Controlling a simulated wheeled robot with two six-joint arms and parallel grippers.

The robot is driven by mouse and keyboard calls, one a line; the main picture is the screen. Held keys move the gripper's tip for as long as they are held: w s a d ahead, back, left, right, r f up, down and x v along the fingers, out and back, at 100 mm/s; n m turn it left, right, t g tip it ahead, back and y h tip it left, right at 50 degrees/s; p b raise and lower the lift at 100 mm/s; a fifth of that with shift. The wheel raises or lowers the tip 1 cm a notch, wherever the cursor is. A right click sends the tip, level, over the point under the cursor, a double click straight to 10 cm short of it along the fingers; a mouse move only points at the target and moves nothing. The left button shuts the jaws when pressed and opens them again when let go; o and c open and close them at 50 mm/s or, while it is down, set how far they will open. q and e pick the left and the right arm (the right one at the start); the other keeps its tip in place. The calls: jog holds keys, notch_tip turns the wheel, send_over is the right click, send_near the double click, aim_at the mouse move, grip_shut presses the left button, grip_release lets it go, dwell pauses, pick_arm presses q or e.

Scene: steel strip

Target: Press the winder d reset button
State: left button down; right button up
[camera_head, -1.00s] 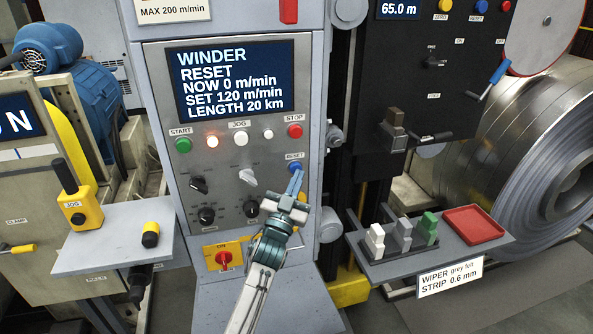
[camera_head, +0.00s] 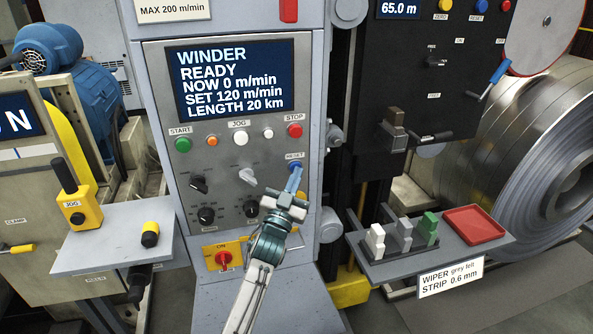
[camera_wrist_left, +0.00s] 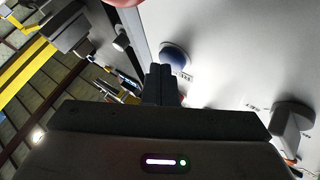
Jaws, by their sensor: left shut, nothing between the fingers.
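The blue reset button (camera_head: 295,166) is on the right side of the grey winder panel, below the red stop button (camera_head: 294,131). My left gripper (camera_head: 294,179) is shut and empty, its fingertips just below the reset button in the head view. In the left wrist view the blue button (camera_wrist_left: 174,58) shows beyond the shut fingers (camera_wrist_left: 160,84); a gap seems to show, but contact is hard to judge. The winder display (camera_head: 235,82) reads READY, NOW 0 m/min, SET 120 m/min. My right gripper is not in view.
The panel also carries a green start button (camera_head: 183,145), several black knobs and a red switch (camera_head: 223,258) on yellow. A shelf to the right holds several felt wipers (camera_head: 403,236) and a red tray (camera_head: 475,224). A left shelf holds a yellow jog box (camera_head: 80,211).

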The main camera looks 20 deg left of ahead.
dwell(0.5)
pick_arm(q)
jog(key=shift+s+d+p, duration=0.5)
jog(key=shift+s+p, duration=0.05)
jog(key=shift+s, duration=0.25)
jog(key=s+d+p, duration=0.1)
jog(key=s, duration=0.1)
jog(key=s+d+p, duration=0.1)
jog(key=s+p, duration=0.1)
jog(key=shift+d, duration=0.4)
jog(key=shift+f, duration=0.15)
dwell(0.3)
